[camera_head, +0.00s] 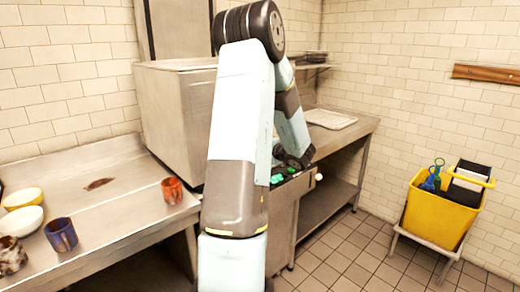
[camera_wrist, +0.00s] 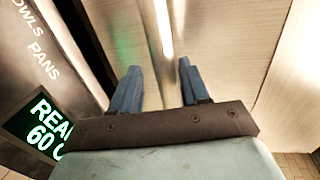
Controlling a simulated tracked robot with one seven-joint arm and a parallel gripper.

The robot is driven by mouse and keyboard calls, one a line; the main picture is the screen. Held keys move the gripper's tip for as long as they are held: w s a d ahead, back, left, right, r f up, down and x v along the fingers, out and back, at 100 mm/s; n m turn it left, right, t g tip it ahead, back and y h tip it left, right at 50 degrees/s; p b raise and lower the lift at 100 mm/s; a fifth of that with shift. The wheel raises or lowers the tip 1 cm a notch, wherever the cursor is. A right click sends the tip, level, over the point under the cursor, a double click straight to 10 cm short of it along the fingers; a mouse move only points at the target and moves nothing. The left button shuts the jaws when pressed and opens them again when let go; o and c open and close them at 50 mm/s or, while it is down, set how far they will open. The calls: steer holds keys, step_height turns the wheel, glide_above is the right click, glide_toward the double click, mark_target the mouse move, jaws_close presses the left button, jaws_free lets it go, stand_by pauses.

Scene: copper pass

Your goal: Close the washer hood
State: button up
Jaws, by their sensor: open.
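The washer hood (camera_head: 178,115) is a large boxy steel cover at the back wall, left of my arm. My arm hides its right side and part of its lower edge, so I cannot tell how far down it sits. In the wrist view my gripper (camera_wrist: 157,72) is open, with two blue fingers apart. A bright narrow metal bar or edge (camera_wrist: 163,28) runs between and beyond the fingertips. I cannot tell whether they touch it. The washer's control panel (camera_wrist: 45,125) shows lit green text at the left.
A steel counter (camera_head: 115,215) at the left holds bowls (camera_head: 22,220) and cups, with an orange cup (camera_head: 172,190) near the washer. A right-hand bench (camera_head: 350,135) bears a pale rack (camera_head: 329,119). A yellow mop bucket (camera_head: 438,213) stands at the right; tiled floor before it is clear.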

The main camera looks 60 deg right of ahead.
steer(key=v, duration=1.3)
steer(key=shift+w+f, duration=0.1)
steer(key=shift+w, duration=0.05)
steer(key=w+a+r+n+g+y, duration=0.1)
steer(key=w+a+r+n+y, duration=0.15)
steer(key=w+a, duration=0.35)
steer(key=w+a+r+n+g+y, duration=0.15)
steer(key=w+a+y, duration=0.25)
steer(key=a, duration=0.4)
steer(key=w+a+r+n+g+y, duration=0.1)
steer(key=a+r+n+g+y, duration=0.15)
steer(key=a, duration=0.75)
steer(key=w+a+r+n+g+y, duration=0.1)
steer(key=w+a+n+g, duration=0.2)
steer(key=a, duration=0.7)
steer(key=s+a+r+n+g+h, duration=0.1)
steer(key=s+a+r+n+h, duration=0.1)
steer(key=s+a+n, duration=0.3)
steer(key=s+a+r+n+h, duration=0.3)
steer(key=s+a+n, duration=0.3)
steer(key=a, duration=0.6)
steer(key=shift+s+a+g+h, duration=0.2)
steer(key=shift+s+g+h, duration=0.2)
steer(key=shift+h, duration=0.5)
